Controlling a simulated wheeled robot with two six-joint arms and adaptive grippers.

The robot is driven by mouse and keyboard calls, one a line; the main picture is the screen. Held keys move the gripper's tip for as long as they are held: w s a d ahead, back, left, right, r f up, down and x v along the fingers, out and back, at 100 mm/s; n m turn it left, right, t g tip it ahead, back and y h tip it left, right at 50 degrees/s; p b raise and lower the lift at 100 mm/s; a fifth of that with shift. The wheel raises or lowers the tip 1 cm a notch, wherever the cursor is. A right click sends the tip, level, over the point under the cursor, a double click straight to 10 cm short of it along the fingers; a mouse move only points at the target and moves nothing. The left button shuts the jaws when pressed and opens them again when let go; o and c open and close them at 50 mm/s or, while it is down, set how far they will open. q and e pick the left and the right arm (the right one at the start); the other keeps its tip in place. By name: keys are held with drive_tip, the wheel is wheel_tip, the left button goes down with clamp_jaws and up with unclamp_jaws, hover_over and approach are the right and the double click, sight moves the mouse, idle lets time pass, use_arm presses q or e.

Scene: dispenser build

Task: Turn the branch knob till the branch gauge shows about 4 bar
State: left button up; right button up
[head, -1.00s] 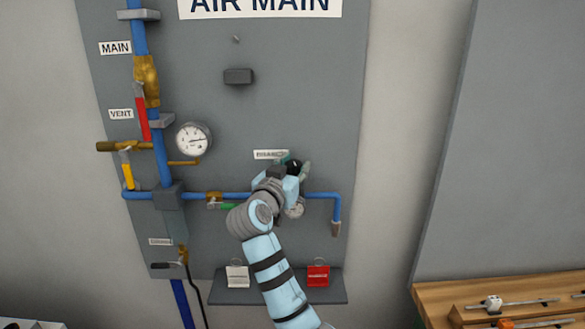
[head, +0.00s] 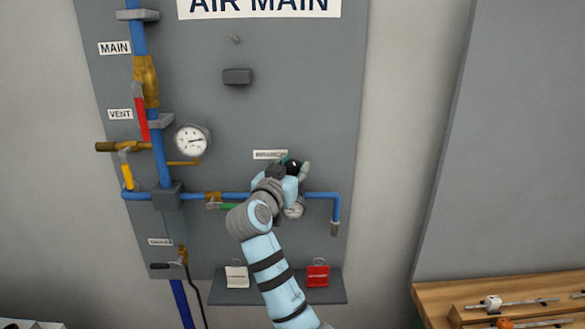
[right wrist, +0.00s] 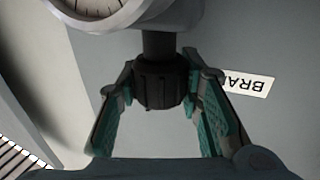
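The black branch knob (head: 293,167) shows at the end of my right gripper (head: 296,172) in the head view, below the branch label. In the right wrist view the ribbed knob (right wrist: 160,82) sits between the two green-padded fingertips of my right gripper (right wrist: 160,88), which appear closed on its sides. The small branch gauge (head: 294,209) is partly hidden behind my right arm, and its needle is too small to read. Only the rim and lower dial of the gauge (right wrist: 100,10) show in the right wrist view. My left gripper is not in view.
A larger gauge (head: 191,140) hangs at the left of the grey panel (head: 300,90). A red lever (head: 142,118), a yellow lever (head: 127,176) and a green lever (head: 230,206) sit on the pipework. A shelf (head: 227,297) below holds a white and a red tag.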

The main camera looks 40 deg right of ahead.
sight(289, 171)
drive_tip(key=o, duration=1.2)
drive_tip(key=shift+a, duration=0.1)
drive_tip(key=v, duration=0.7)
drive_tip(key=shift+s+a, duration=0.15)
drive_tip(key=shift+a, duration=0.25)
